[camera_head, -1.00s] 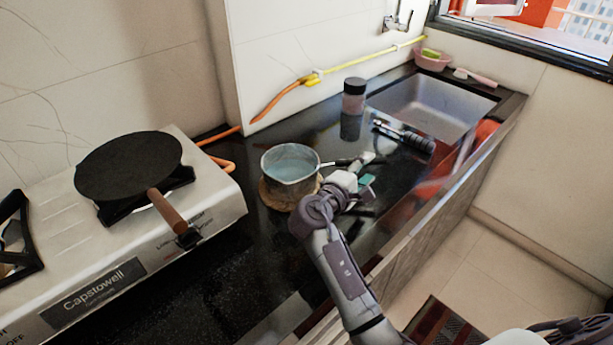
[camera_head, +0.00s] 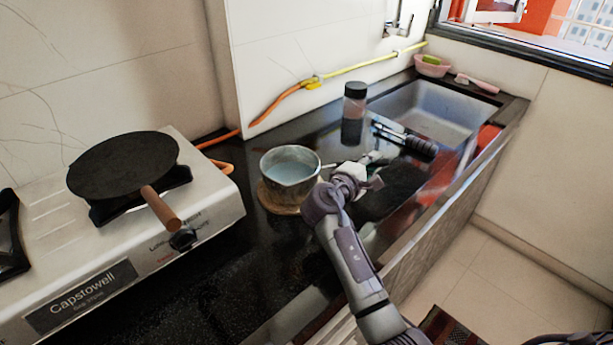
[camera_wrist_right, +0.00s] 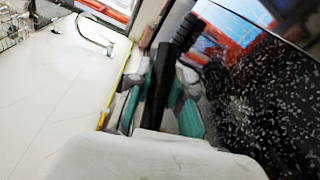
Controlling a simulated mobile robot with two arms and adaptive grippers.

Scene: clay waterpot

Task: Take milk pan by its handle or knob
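The milk pan (camera_head: 289,168) is a small grey metal pan with pale liquid inside. It stands upright on a round wooden board (camera_head: 281,198) on the black counter. Its handle points right and is partly hidden behind my right gripper. My right gripper (camera_head: 372,170) is just right of the pan, at the handle, with its fingers apart. In the right wrist view, a dark bar (camera_wrist_right: 157,90), which looks like the handle, lies between the green finger pads of the right gripper (camera_wrist_right: 160,108). Firm contact is not clear. My left gripper is not in view.
A gas stove (camera_head: 185,228) with a black frying pan (camera_head: 123,165) stands at left. The sink (camera_head: 430,108) is at back right. The counter in front of the pan is clear.

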